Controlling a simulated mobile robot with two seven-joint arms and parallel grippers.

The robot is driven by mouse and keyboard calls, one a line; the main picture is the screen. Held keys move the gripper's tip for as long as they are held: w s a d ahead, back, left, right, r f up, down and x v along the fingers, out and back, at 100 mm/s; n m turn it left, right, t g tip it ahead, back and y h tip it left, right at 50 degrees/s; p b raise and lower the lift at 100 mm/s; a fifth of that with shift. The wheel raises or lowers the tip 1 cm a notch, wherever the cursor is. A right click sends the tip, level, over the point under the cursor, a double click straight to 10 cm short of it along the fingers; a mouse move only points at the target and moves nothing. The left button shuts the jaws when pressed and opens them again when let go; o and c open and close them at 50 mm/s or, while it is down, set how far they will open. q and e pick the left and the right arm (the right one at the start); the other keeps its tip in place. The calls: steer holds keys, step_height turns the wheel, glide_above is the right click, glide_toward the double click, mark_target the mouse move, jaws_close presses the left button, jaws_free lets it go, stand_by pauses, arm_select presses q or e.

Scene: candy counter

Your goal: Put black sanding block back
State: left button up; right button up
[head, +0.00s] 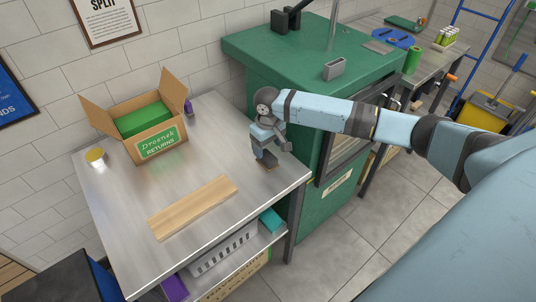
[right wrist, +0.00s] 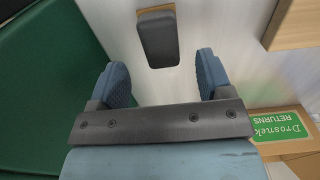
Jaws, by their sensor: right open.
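The black sanding block (right wrist: 158,40), with a tan layer along one edge, lies on the metal table beyond my right fingertips in the right wrist view. It lines up with the gap between the fingers and is apart from both. In the head view a small part of the block (head: 267,162) shows under the gripper, near the table's right edge. My right gripper (head: 272,150) points down there, open and empty; its two blue fingers also show in the right wrist view (right wrist: 162,72). My left gripper is not in view.
An open cardboard returns box (head: 173,127) holding something green stands at the table's back. A green cabinet (head: 256,90) rises right beside the table. The table's middle is clear.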

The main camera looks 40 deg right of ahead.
mark_target(268, 156)
step_height(268, 156, up, 7)
steer(key=shift+f, duration=0.2)
stand_by(0.5)
steer(key=s+a+f+t+y+p, duration=0.1)
steer(key=a+f, duration=0.1)
steer(key=a, duration=0.2)
steer(key=s+a+f+n+y+p, duration=0.1)
steer(key=s+a+f, duration=0.1)
steer(key=a+f, duration=0.1)
steer(key=s+a+f+n+t+p, duration=0.1)
steer(key=s+a+f+p, duration=0.1)
steer(key=a, duration=0.2)
steer(key=shift+a+f+t+y, duration=0.2)
steer(key=shift+a+t+y, duration=0.1)
steer(key=shift+a+y, duration=0.1)
steer(key=s+a+t+p, duration=0.1)
steer(key=s+a, duration=0.1)
steer(key=s+a+f+t+y+p, duration=0.1)
steer(key=s+a, duration=0.1)
steer(key=s+a+f+y+p, duration=0.1)
steer(key=s+a, duration=0.1)
steer(key=shift+n+t, duration=0.3)
steer(key=shift+t, duration=0.1)
steer(key=s+r+t+h+p, duration=0.1)
steer(key=s+t+p, duration=0.3)
steer(key=s, duration=1.1)
steer(key=shift+s+d+r+t+h+p, duration=0.3)
steer(key=shift+d+r+t+p, duration=0.1)
steer(key=shift+r+t, duration=0.4)
